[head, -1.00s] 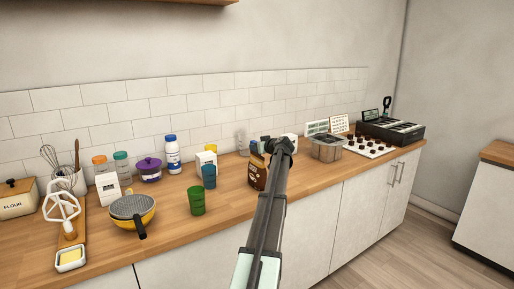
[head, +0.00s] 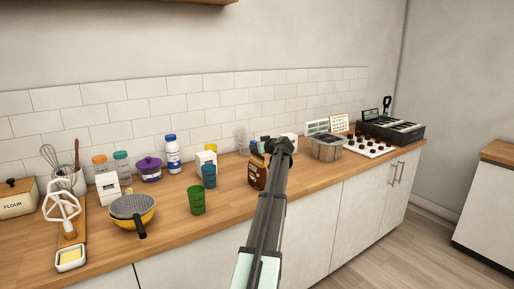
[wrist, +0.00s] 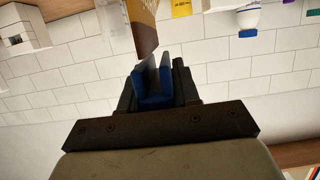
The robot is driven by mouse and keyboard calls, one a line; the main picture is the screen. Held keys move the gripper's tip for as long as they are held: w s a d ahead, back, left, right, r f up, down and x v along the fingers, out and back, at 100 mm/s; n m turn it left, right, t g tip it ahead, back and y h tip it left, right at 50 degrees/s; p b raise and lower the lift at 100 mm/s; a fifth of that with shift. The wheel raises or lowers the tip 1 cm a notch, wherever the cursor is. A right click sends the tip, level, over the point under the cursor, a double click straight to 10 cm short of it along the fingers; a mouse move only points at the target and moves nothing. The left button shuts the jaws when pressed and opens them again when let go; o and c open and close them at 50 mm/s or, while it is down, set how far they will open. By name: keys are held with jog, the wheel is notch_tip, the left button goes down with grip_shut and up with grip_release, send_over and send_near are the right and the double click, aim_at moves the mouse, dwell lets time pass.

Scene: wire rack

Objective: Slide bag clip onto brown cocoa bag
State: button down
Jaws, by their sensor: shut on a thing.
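The brown cocoa bag (head: 257,174) stands upright on the counter, just left of my gripper (head: 269,148). In the wrist view the bag (wrist: 146,28) hangs in from the top, because that view is upside down. My gripper (wrist: 153,78) is shut on the blue bag clip (wrist: 153,101), whose two prongs point toward the bag's top edge. The bag's edge is right at the mouth of the clip. I cannot tell whether it is between the prongs. In the head view my arm hides part of the bag and clip.
A green cup (head: 196,200) and a blue cup (head: 209,176) stand left of the bag. The counter front (head: 222,215) is clear between the green cup and my arm.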

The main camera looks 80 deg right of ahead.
jog(key=shift+f, duration=1.2)
dwell(1.5)
jog(key=c, duration=0.7)
grip_release()
jog(key=shift+c, duration=0.2)
jog(key=shift+v, duration=3)
jog(key=shift+r, duration=0.1)
jog(key=v, duration=1.3)
jog(key=shift+s+a+r, duration=0.15)
jog(key=shift+s+a, duration=0.1)
